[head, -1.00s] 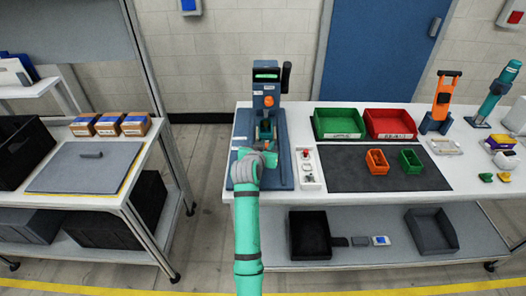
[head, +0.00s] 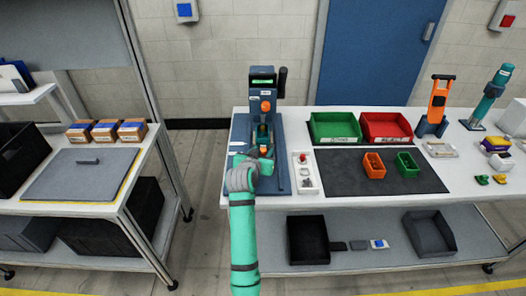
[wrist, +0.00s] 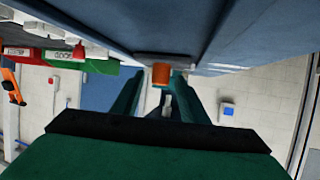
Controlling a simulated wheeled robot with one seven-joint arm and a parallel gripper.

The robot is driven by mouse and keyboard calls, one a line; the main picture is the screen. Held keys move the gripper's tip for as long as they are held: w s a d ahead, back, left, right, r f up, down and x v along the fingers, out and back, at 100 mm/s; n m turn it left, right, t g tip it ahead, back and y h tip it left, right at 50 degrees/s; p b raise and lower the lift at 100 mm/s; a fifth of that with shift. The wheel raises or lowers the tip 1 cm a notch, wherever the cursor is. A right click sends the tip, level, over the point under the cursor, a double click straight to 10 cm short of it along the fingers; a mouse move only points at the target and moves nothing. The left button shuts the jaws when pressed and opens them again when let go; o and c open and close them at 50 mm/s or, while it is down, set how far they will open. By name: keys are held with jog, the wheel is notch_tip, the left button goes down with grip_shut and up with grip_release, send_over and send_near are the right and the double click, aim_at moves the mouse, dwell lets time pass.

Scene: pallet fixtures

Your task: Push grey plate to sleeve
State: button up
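A blue fixture stands on the bench, with a dark blue base plate (head: 242,133) and a column (head: 263,92). My gripper (head: 262,158) is low in front of the column, over the base. In the wrist view its two teal fingers (wrist: 160,92) are apart, with an open gap between them. An orange cylinder (wrist: 161,74) shows near the fingertips, beside a small grey plate (wrist: 178,60) on the blue fixture. I cannot tell whether the fingers touch either one. I cannot make out a sleeve for certain; the gripper hides part of the fixture.
Green (head: 335,127) and red (head: 386,128) bins stand behind a dark mat (head: 340,186). A cart on the left holds a flat grey panel with a handle (head: 75,182). Floor between cart and bench is clear.

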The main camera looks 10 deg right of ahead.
jog(key=v, duration=0.9)
dwell(0.5)
